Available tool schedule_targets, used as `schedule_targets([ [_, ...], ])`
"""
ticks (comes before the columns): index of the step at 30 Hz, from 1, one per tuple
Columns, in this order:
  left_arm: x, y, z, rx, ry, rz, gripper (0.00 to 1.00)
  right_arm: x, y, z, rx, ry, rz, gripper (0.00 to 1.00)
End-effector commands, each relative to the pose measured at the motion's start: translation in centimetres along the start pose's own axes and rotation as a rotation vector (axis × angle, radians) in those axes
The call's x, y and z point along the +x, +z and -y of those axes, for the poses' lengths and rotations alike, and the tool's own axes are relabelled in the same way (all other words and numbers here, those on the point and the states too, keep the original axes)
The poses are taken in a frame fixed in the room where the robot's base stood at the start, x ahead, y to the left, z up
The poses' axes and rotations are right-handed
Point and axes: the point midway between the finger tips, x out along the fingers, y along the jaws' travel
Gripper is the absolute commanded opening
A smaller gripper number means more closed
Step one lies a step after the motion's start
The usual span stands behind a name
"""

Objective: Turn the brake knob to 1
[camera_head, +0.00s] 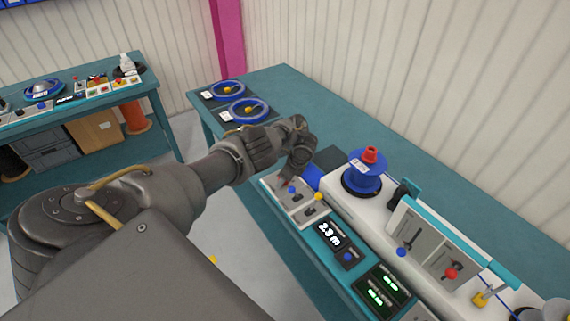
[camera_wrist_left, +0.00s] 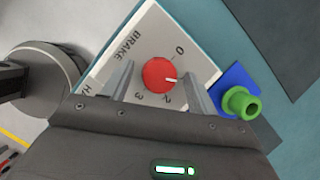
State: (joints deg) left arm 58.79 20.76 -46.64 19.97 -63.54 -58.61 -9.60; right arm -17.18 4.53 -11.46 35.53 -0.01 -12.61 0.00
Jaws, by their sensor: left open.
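The red brake knob (camera_wrist_left: 160,74) sits on a white panel (camera_wrist_left: 150,35) labelled BRAKE in the left wrist view. Its white pointer faces right, between the printed 0 and 2, toward the right finger. The 3 also shows; no 1 is visible there, and the finger covers part of that side. My left gripper (camera_wrist_left: 161,72) is open, with one finger on each side of the knob and gaps between. In the head view my left gripper (camera_head: 298,155) is over the far end of the bench controls and hides the knob. My right gripper is not in view.
A blue pad with a green knob (camera_wrist_left: 241,103) stands right of the panel. In the head view, a blue reel (camera_head: 363,182) with a red top and a teal-framed lever panel (camera_head: 430,245) stand nearby. Two blue handwheels (camera_head: 245,110) lie farther back.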

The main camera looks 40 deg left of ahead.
Motion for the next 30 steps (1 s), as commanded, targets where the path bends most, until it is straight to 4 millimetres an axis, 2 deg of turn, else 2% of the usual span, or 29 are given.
schedule_targets([
  [5,-1.4,0.0,0.1,0.001,-0.002,-0.001,0.59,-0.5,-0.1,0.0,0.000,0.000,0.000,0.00],
  [16,-8.4,0.1,0.1,0.001,-0.003,-0.001,0.59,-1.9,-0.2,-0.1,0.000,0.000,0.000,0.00],
  [18,-9.7,0.2,0.0,0.000,-0.001,-0.001,0.59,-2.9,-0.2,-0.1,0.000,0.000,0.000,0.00],
  [23,-10.7,0.1,0.0,-0.001,0.000,0.000,0.59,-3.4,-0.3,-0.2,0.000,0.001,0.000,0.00],
  [30,-10.8,0.0,0.0,-0.001,0.000,0.000,0.59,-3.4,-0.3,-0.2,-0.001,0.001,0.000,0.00],
])
